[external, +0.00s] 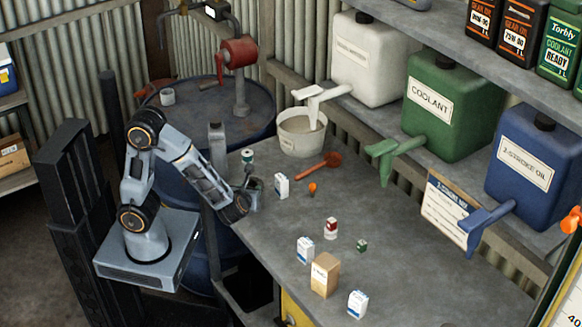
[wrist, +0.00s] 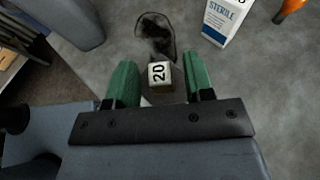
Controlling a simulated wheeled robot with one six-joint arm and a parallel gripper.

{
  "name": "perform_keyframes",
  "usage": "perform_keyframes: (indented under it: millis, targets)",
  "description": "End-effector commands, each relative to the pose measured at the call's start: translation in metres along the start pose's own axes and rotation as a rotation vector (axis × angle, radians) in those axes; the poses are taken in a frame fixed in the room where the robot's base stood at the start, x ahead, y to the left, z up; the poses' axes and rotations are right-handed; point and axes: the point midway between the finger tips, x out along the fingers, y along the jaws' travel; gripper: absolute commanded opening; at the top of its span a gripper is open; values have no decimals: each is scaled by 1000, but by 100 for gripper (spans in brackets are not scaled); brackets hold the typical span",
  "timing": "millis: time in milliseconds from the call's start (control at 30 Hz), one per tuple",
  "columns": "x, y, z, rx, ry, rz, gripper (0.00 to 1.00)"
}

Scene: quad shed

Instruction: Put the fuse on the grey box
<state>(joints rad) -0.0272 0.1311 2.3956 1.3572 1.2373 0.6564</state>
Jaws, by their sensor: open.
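A small block with a pale top marked "20" (wrist: 160,73) and a darker grey side, probably the fuse, shows in the wrist view. It is between and slightly beyond the green fingertips of my gripper (wrist: 160,80). The fingers are apart, with clear gaps on both sides of the block. In the external view my gripper (external: 254,190) is low at the bench's left edge, and the block cannot be made out there. I cannot clearly pick out a grey box in either view.
A white-and-blue carton (external: 282,186) stands just right of my gripper, with an orange item (external: 312,189) beyond it. A can (external: 247,158) and grey bottle (external: 217,146) are behind. A tan box (external: 325,274) and small cartons stand nearer the front.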

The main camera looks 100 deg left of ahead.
Motion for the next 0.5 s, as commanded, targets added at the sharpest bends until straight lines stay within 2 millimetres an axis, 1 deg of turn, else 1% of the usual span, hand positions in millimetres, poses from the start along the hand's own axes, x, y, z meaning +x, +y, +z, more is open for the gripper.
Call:
perform_keyframes:
  millis: [167, 233, 367, 500]
  targets:
    - [-2, 0, 4, 0, 0, -1, 48]
    - [-9, -1, 2, 0, 0, -4, 48]
    - [-30, -1, 2, -1, 0, -7, 48]
    - [-59, -1, 2, 0, 0, -8, 48]
